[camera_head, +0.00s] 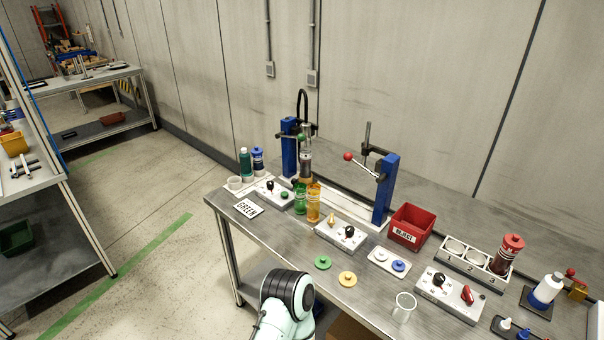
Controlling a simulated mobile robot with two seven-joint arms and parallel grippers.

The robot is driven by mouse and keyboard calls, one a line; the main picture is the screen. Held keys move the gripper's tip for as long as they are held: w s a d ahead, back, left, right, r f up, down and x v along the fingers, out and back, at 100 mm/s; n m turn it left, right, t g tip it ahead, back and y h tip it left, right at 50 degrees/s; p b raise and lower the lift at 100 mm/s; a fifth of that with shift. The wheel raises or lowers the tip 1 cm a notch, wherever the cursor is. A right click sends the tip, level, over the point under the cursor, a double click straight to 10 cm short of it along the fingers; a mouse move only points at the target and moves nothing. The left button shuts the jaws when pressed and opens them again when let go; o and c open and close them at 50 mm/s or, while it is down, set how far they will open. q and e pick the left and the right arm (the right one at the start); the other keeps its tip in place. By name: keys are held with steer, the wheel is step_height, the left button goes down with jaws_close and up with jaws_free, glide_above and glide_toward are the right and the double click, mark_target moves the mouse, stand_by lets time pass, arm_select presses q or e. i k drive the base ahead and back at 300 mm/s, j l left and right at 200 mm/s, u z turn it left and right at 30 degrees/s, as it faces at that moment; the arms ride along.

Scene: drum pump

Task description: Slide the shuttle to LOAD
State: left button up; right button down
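A long white rail (350,207) runs across the back of the workbench, between two blue posts. The shuttle is hard to tell apart from this rail, and I cannot read any LOAD mark. A green bottle (300,199) and an orange bottle (313,203) stand by the rail's left end, near the left blue post (289,147). A red-knobbed lever (364,166) is mounted at the right blue post (385,190). A control box (341,235) with a yellow and a black knob sits in front of the rail. Neither gripper shows; only part of my arm rises at bottom centre.
A red REJECT bin (411,227) stands right of the rail. Another control box (450,294), a clear cup (404,307), and green (322,262) and yellow (347,278) discs lie along the front. Grey walls stand behind.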

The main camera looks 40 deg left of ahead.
mark_target(293, 180)
steer(key=j+z, duration=0.2)
steer(key=j, duration=0.35)
steer(key=k+j+z, duration=0.15)
steer(key=j, duration=0.8)
steer(key=k+j, duration=0.15)
steer(key=j, duration=0.3)
steer(key=j+z, duration=0.1)
steer(key=j, duration=0.3)
steer(key=k+j, duration=0.15)
steer(key=j, duration=0.3)
steer(key=k+j, duration=0.1)
steer(key=j, duration=0.35)
steer(key=i+z, duration=0.05)
